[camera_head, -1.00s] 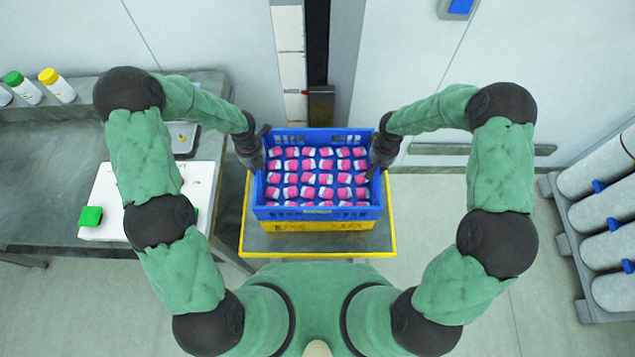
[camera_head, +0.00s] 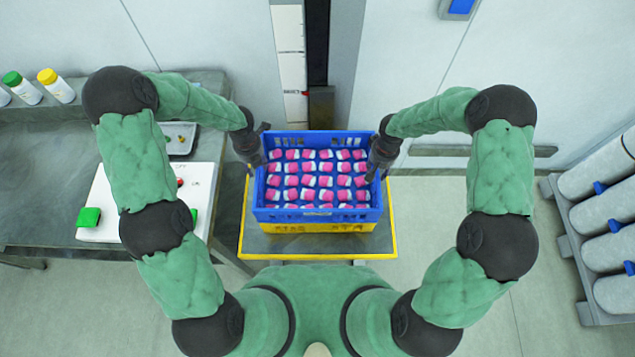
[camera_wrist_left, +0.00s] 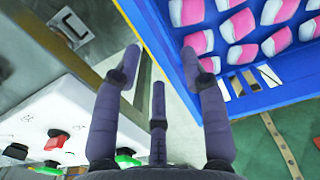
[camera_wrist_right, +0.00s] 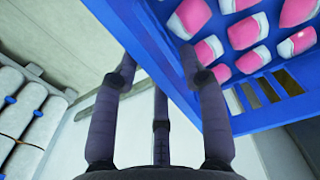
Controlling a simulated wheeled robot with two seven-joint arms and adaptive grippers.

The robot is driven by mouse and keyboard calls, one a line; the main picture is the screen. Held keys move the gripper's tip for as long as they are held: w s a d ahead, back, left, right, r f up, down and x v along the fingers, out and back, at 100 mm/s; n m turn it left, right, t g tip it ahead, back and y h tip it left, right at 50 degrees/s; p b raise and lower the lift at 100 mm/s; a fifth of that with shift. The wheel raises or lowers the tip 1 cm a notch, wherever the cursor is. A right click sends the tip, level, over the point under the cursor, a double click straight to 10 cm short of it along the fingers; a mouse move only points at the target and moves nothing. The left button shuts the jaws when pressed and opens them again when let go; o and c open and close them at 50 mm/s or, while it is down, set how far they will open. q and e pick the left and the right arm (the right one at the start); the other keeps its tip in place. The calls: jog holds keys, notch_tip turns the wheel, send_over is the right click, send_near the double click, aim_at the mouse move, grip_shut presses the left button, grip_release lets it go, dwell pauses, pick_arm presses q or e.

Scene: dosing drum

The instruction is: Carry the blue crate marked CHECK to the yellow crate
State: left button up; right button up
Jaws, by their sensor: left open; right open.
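The blue crate (camera_head: 330,215), full of pink-and-white pieces, sits level on top of the yellow crate (camera_head: 320,227). A small label on its near side is too small to read. My left gripper (camera_head: 258,162) is open at the crate's left side; in the left wrist view its fingers (camera_wrist_left: 160,62) are apart with nothing between them, and one overlaps the blue wall (camera_wrist_left: 165,45). My right gripper (camera_head: 374,172) is open at the right side; one finger overlaps the blue wall (camera_wrist_right: 150,50) in the right wrist view. I cannot tell whether either gripper touches the crate.
The yellow crate stands on a yellow-edged stand (camera_head: 260,243). A grey bench (camera_head: 60,175) at left holds a white board (camera_head: 105,215), a small tray (camera_head: 183,146) and several bottles. A wall lies behind.

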pick_arm(q)
notch_tip(320, 180, up, 9)
jog(key=shift+r, duration=0.15)
pick_arm(e)
notch_tip(320, 180, up, 12)
dwell(0.6)
dwell(0.5)
